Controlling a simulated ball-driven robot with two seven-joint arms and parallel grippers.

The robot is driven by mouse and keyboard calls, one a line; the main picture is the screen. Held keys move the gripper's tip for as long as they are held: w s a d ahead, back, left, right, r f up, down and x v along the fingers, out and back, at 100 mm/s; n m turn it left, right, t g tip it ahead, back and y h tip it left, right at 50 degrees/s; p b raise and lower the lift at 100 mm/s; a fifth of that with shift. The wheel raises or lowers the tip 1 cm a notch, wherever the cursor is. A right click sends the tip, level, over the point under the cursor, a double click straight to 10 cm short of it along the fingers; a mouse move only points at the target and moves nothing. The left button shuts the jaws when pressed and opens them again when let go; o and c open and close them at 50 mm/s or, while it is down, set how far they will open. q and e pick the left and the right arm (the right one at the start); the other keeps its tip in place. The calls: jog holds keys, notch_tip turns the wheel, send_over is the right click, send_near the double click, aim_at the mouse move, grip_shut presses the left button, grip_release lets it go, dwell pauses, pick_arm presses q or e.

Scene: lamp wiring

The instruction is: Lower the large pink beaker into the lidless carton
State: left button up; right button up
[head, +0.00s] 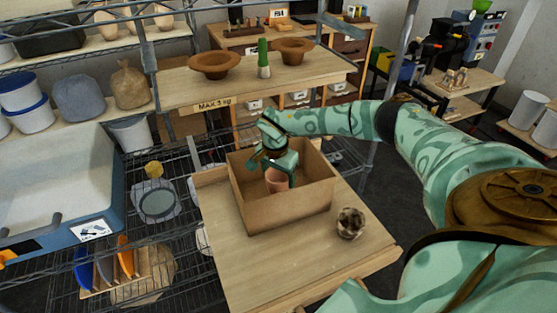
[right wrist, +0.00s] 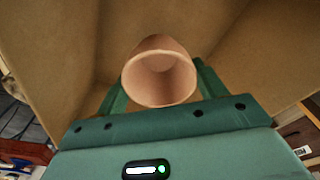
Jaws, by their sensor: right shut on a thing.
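The large pink beaker (head: 277,181) is inside the lidless carton (head: 290,222), below the level of its rim. In the right wrist view the beaker (right wrist: 160,75) shows its open mouth towards the camera, with the carton's brown walls (right wrist: 55,60) around it. My right gripper (head: 278,168) reaches down into the carton and is shut on the beaker, one finger on each side. The carton's front wall hides the beaker's lower part, so I cannot tell whether it touches the carton floor. My left gripper is not in view.
The carton stands on a wooden table (head: 240,268). A small brown and white patterned pot (head: 350,222) stands right of the carton. A raised wooden shelf (head: 200,90) behind holds two brown bowls and a green-topped bottle. A wire rack with a large tray (head: 62,190) stands left.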

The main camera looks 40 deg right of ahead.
jog(key=shift+f+b, duration=1.15)
jog(key=shift+f, duration=0.9)
dwell(0.7)
jog(key=o, duration=1.2)
jog(key=shift+c, duration=0.2)
jog(key=shift+r, duration=0.1)
notch_tip(320, 180, up, 16)
jog(key=a+p, duration=0.1)
jog(key=p, duration=0.1)
jog(key=shift+s+a+p, duration=0.3)
jog(key=shift+a+p, duration=0.1)
jog(key=shift+a, duration=0.1)
